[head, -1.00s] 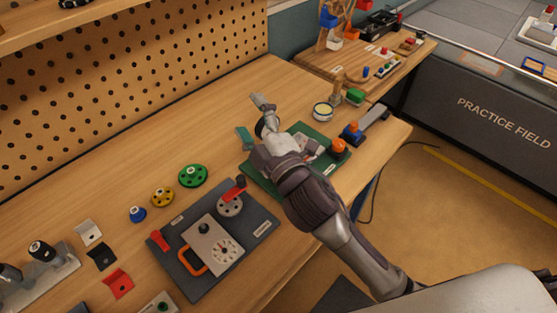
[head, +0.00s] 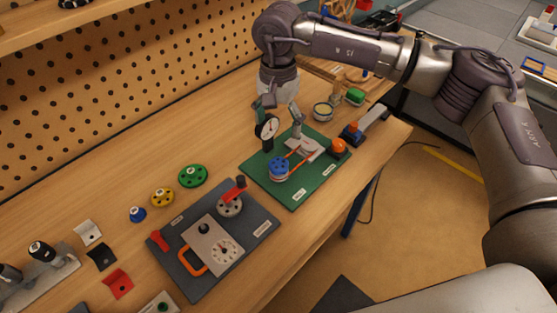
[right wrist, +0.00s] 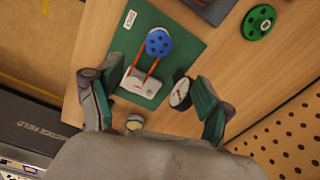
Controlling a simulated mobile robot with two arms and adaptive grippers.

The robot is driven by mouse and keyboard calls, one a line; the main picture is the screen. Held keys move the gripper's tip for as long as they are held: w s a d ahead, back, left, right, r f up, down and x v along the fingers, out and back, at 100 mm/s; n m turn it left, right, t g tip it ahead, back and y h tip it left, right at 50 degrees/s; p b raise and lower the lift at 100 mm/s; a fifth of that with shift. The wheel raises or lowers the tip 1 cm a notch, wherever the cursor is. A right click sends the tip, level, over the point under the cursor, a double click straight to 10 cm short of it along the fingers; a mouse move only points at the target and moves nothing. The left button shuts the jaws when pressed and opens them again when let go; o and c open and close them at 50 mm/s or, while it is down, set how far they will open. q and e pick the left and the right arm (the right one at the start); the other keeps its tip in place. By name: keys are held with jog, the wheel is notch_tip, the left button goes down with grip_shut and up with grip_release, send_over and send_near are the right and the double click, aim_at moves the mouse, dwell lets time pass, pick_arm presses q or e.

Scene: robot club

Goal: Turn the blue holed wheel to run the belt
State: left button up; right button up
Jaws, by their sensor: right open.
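The blue holed wheel (head: 279,168) sits on a green board (head: 293,197). An orange-red belt (head: 297,161) runs from it to a pale block (head: 308,149). In the right wrist view the wheel (right wrist: 158,42) is unobstructed, beyond the fingertips, with the belt (right wrist: 150,70) below it. A round dial gauge (head: 266,127) stands at the board's back edge. My right gripper (head: 279,118) points down over the back of the board, open and empty, its fingers near the gauge and pale block; it also shows in the right wrist view (right wrist: 145,80). My left gripper is out of view.
An orange knob (head: 338,146) is at the board's right corner. A dark panel (head: 185,283) with a crank and dial lies to the left. Green (head: 193,175) and yellow wheels lie loose behind it. A round tin (head: 323,111) stands right of the gripper. The pegboard bounds the back.

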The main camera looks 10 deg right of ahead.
aim_at(278, 165)
notch_tip(278, 165, down, 14)
jog(key=p, duration=0.4)
jog(key=shift+d+r, duration=0.1)
jog(key=shift+r, duration=0.1)
